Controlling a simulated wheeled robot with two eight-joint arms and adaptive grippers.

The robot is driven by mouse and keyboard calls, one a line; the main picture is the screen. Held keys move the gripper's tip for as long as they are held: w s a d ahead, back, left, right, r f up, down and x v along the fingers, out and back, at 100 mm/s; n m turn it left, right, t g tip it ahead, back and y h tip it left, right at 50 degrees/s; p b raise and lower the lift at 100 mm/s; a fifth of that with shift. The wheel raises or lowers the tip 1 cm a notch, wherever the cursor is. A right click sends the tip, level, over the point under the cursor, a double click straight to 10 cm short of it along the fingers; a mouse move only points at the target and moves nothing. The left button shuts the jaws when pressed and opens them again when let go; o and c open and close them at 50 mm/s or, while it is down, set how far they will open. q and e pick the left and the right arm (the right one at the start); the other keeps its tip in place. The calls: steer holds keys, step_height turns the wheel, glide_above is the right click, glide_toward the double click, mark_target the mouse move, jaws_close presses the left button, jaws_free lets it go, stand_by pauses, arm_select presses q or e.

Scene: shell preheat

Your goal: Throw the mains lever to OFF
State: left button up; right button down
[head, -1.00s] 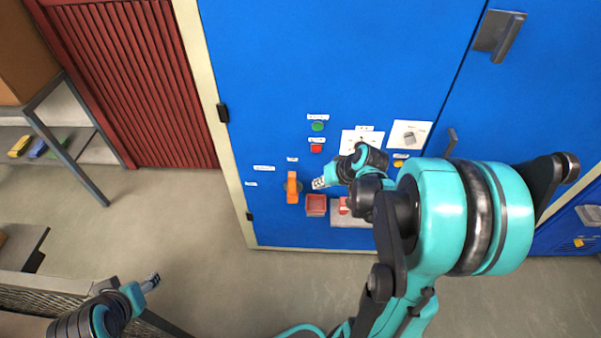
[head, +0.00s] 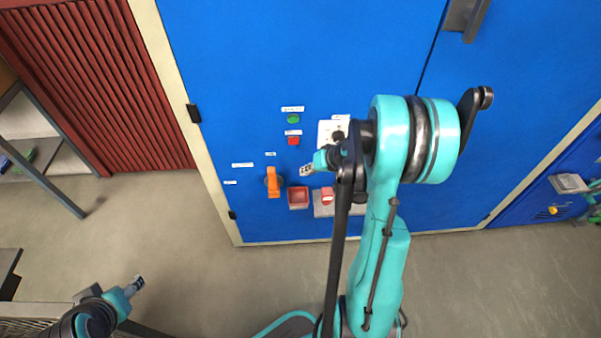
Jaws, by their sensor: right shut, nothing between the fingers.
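The mains lever is the orange handle (head: 273,184) on the blue cabinet front (head: 300,60). It stands roughly upright in the picture, over a dark round base. My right gripper (head: 306,170) is shut and empty, a little to the right of the lever and slightly higher in the picture, apart from it. My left gripper (head: 138,282) is at the lower left, far from the lever; its fingers are too small to tell their state. Small labels (head: 242,165) sit left of the lever, too small to read.
A green button (head: 293,119) and a red button (head: 293,141) are above the lever. A red open box (head: 298,198) and a grey ledge with a red block (head: 327,196) are right of it. A red ribbed shutter (head: 90,80) is at left. Bare floor (head: 180,235) lies in front.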

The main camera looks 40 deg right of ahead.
mark_target(273, 182)
steer(key=w+a+f+b, duration=0.3)
steer(key=w+a+f, duration=0.2)
steer(key=w+f, duration=0.1)
steer(key=shift+w+f+b, duration=0.15)
steer(key=shift+w+b, duration=0.15)
steer(key=shift+b, duration=0.05)
